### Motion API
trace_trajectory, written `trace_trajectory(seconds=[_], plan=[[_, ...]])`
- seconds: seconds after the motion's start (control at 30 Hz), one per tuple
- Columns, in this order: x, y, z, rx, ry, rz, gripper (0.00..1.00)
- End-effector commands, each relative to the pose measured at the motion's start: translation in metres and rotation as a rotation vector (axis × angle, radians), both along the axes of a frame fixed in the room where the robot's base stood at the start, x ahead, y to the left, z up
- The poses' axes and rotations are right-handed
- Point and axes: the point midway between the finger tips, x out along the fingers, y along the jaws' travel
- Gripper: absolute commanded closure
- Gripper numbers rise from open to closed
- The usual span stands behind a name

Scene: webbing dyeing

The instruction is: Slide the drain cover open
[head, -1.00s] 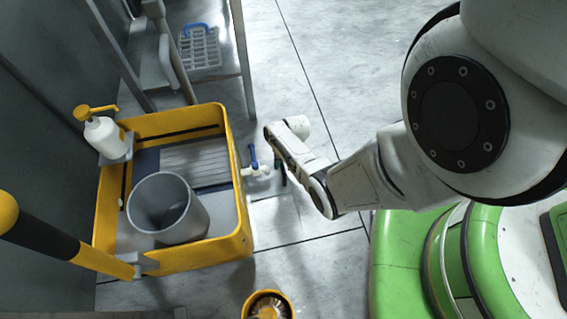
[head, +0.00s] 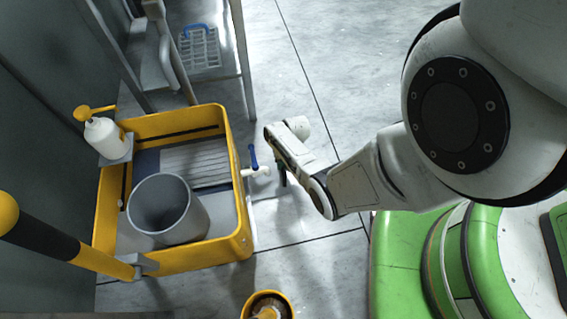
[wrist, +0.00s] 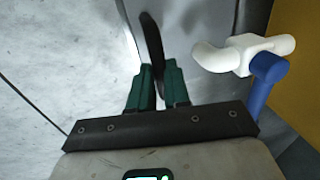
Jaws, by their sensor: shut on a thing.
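My gripper (wrist: 158,74) has dark green fingers. In the wrist view they are closed about a thin dark handle-like piece (wrist: 152,40), which rises beyond the fingertips. It stands by a pale metal edge on the floor, which may belong to the drain cover. The cover's outline is not clear in either view, and how far it stands open cannot be told. In the head view my gripper (head: 281,172) is low over the floor, just right of the yellow sink, and the arm hides part of that floor.
A white tap (head: 255,171) with a blue lever sticks out of the yellow sink (head: 238,190), close to the gripper's right in the wrist view (wrist: 235,55). A grey bucket (head: 150,205) stands in the sink. A yellow pot (head: 250,303) stands at the bottom edge.

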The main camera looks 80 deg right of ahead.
Motion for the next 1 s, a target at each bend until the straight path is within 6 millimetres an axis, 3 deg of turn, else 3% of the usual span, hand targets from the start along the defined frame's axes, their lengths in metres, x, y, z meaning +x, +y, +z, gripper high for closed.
trace_trajectory(seconds=[0.17, 0.7, 1.0], plan=[[-0.007, 0.018, 0.004, 0.003, 0.002, 0.002, 1.00], [-0.053, 0.126, 0.004, 0.003, 0.004, 0.004, 1.00], [-0.062, 0.147, 0.001, 0.001, 0.001, 0.000, 1.00]])
